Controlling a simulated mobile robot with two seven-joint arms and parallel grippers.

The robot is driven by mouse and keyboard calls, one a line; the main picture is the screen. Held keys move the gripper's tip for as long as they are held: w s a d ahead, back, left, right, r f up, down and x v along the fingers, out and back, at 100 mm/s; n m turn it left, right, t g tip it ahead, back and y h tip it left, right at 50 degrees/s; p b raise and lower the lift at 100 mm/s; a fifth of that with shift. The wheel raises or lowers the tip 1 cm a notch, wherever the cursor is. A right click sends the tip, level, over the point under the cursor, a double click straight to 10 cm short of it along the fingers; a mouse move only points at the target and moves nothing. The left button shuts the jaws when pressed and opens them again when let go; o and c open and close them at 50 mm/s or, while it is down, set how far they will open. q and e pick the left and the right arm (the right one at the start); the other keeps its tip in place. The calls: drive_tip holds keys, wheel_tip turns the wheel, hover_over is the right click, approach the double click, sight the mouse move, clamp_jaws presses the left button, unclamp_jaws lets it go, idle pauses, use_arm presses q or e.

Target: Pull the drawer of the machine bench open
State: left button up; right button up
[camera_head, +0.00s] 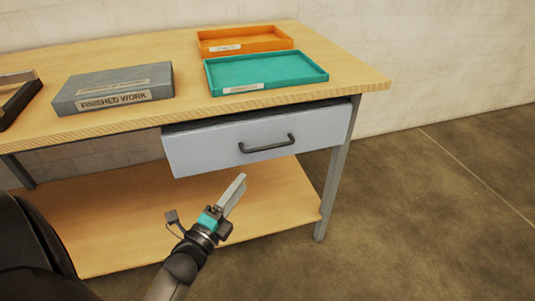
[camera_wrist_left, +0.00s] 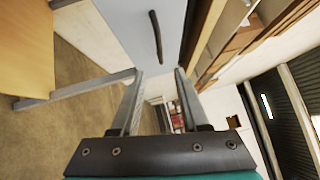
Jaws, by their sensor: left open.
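The drawer (camera_head: 215,147) has a pale grey-blue front and sits under the right part of the wooden bench top. A thin dark gap shows along its upper edge. Its dark bar handle (camera_head: 267,144) is on the middle of the front. My left gripper (camera_head: 241,178) is below the handle and apart from it. In the left wrist view, the gripper (camera_wrist_left: 159,74) is open with nothing between its fingers. The handle (camera_wrist_left: 156,37) lies beyond the fingertips there, on the drawer front (camera_wrist_left: 130,20). My right gripper is not in view.
On the bench top (camera_head: 345,83) are a teal tray (camera_head: 265,75), an orange tray (camera_head: 243,40), and a grey box labelled FINISHED WORK (camera_head: 115,85). A lower shelf (camera_head: 120,235) and a grey leg (camera_head: 332,185) are below. Floor to the right is clear.

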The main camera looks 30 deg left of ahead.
sight(268, 146)
use_arm(q)
drive_tip(key=shift+w+a+r+b, duration=0.15)
drive_tip(key=shift+w+r+b, duration=0.25)
drive_tip(key=shift+w, duration=2.05)
drive_tip(key=shift+w+a+r+b, duration=0.2)
drive_tip(key=shift+w+b, duration=0.45)
drive_tip(key=shift+w, duration=1.8)
drive_tip(key=shift+w+a+r+b, duration=0.1)
drive_tip(key=shift+w+r+b, duration=0.35)
drive_tip(key=shift+w, duration=2)
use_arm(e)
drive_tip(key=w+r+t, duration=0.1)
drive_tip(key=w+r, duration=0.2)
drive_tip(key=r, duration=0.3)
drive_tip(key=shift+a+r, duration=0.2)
use_arm(q)
drive_tip(key=shift+f, duration=0.1)
clamp_jaws()
